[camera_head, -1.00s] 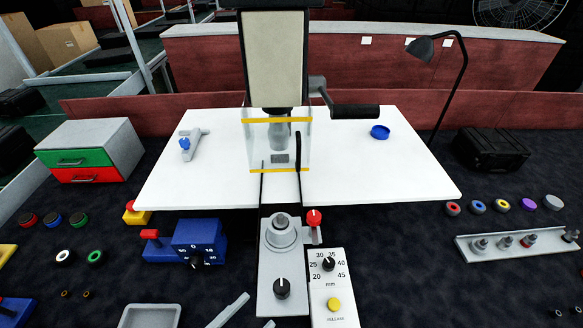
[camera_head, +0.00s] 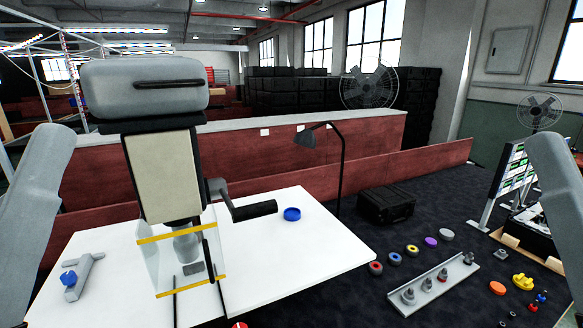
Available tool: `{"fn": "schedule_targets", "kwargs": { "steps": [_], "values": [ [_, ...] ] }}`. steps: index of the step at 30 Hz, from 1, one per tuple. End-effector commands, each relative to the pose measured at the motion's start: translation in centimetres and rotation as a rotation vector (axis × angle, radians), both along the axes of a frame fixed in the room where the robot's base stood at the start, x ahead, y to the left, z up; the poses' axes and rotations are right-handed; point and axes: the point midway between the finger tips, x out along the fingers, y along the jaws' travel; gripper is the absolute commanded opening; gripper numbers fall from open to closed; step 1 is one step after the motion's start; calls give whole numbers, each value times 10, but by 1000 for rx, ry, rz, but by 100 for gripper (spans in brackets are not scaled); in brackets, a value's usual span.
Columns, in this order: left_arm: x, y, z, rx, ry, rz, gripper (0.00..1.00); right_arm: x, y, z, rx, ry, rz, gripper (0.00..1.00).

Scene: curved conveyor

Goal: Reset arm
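Both of my arms show as grey links only, one at the left edge and one at the right edge of the head view. Neither gripper is in the picture, so I cannot see their fingers. In front of me stands a press-like machine (camera_head: 165,170) with a grey head, a beige panel and a side handle with a black grip. Its lower part is a clear guard with yellow strips. It stands at a white table (camera_head: 290,260).
A desk lamp (camera_head: 310,138) and black case (camera_head: 385,205) stand behind. At right are a grey rack (camera_head: 432,285) and several coloured rings and small parts on dark cloth.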

Motion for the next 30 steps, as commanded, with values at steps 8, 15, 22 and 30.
{"fn": "schedule_targets", "kwargs": {
  "steps": [8, 15, 22, 30],
  "values": [
    [12, 17, 58, -154, 74, -65, 71, 0, 0, 69, 0, -1, 0, 50],
    [12, 17, 161, -152, 75, -65, 71, 0, 0, 173, 0, 0, 0, 50],
    [12, 17, 274, -152, 75, -65, 71, 0, 0, 286, 0, 0, 0, 50],
    [13, 17, 348, -152, 77, -65, 71, 0, 0, 360, 0, 0, 0, 50]
  ]
}}
